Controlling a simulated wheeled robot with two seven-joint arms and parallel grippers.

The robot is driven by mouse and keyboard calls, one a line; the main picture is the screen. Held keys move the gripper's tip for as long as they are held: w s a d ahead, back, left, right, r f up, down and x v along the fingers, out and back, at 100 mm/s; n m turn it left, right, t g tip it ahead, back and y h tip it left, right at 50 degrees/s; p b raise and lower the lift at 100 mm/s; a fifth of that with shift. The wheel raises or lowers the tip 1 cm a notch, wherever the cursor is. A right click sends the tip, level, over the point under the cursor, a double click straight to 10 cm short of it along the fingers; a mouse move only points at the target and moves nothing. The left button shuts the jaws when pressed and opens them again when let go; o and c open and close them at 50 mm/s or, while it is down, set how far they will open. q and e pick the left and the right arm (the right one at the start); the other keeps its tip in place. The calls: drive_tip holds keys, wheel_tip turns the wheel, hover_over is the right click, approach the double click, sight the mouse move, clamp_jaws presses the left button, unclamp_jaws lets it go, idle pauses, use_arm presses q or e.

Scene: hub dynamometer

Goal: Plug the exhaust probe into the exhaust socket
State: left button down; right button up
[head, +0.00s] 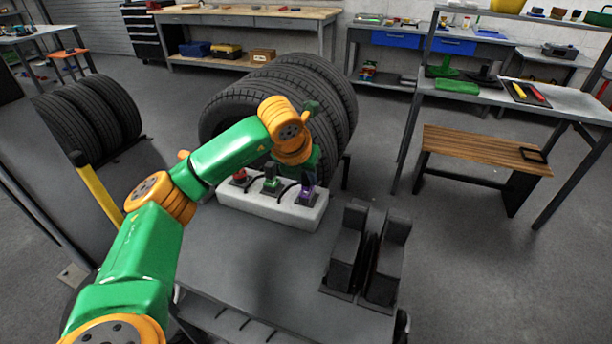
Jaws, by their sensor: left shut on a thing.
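A long white block (268,209) lies on the dark cart top and carries a red connector (240,176), a green connector (271,184) and a purple connector (306,196) with dark cables. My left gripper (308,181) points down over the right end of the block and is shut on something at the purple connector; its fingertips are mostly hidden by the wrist. I cannot tell which piece is the exhaust probe, which is the exhaust socket, or how far the held piece is seated. My right gripper is not in view.
Two dark upright blocks (368,255) stand at the right of the cart top (262,272). Large tyres (330,92) stand just behind the white block. A wooden bench (480,148) is at the right; the cart's front middle is clear.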

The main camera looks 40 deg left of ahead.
use_arm(q)
drive_tip(key=shift+r, duration=0.35)
drive_tip(key=shift+r+p, duration=2.05)
drive_tip(key=shift+r, duration=0.1)
drive_tip(key=shift+f, duration=0.1)
